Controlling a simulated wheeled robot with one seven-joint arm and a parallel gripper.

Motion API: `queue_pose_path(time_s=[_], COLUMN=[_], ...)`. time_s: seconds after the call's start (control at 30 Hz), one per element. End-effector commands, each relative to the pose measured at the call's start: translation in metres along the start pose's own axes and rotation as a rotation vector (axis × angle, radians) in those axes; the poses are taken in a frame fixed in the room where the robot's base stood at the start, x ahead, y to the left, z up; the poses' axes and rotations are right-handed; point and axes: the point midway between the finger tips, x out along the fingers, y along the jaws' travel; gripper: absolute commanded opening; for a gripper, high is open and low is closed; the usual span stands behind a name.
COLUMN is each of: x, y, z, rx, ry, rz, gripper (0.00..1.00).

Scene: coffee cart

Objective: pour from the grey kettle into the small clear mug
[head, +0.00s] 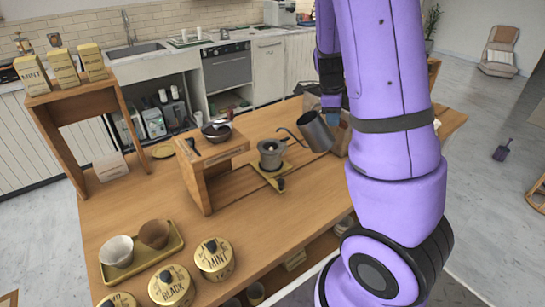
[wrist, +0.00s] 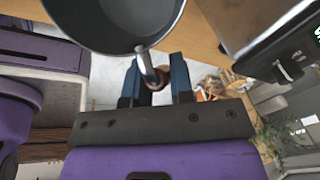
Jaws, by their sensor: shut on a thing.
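The grey kettle (head: 317,132) is held above the table in the head view, tilted with its thin curved spout pointing left. My gripper (head: 333,118) is shut on its handle; in the wrist view my gripper (wrist: 157,80) has blue fingers on either side of the handle, and the kettle's grey body (wrist: 115,22) fills the top. The spout tip is near and above a small grey cup-shaped vessel (head: 270,150) on a tan board. I cannot tell whether this vessel is the clear mug, and no liquid stream shows.
A wooden stand (head: 213,160) with a dark bowl is left of the vessel. A tray (head: 150,259) with two cups and several round tins (head: 214,259) are at the front left. A wooden shelf (head: 70,125) with labelled boxes stands at the back left. The table's front middle is clear.

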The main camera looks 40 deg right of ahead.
Motion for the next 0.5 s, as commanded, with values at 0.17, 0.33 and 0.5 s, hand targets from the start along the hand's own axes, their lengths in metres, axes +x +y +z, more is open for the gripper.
queue_pose_path(time_s=[0.17,0.33,0.5], x=[0.008,0.015,0.021], y=[0.001,0.001,0.002], z=[-0.001,-0.001,-0.001], rx=[0.007,0.014,0.019], ry=[-0.041,-0.078,-0.116], rz=[0.007,0.010,0.015], gripper=[0.00,0.00,0.00])
